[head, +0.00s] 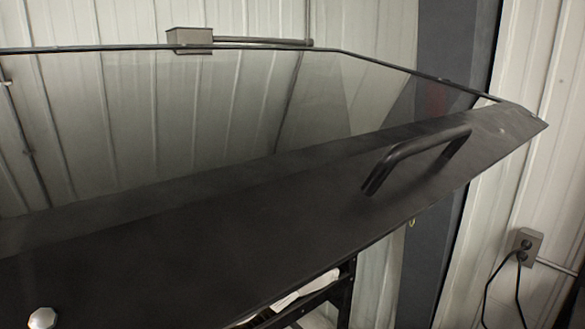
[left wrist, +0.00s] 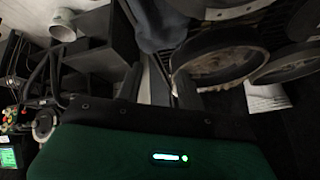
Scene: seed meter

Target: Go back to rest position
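The head view shows neither of my grippers. A wide dark hood or cover with a glass pane (head: 230,100) fills most of that view, with a black bar handle (head: 415,157) on its sloped front panel (head: 220,230). In the left wrist view, dark upright shapes stand near the middle, above a dark green surface with a small lit strip. My right gripper is not in view, and nothing held shows.
A corrugated light wall (head: 390,80) stands behind the hood, with an outlet box (head: 526,245) and cables at right. The left wrist view shows large round rims (left wrist: 220,65), a white pipe end (left wrist: 63,25) and several wires at left. Space there looks crowded.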

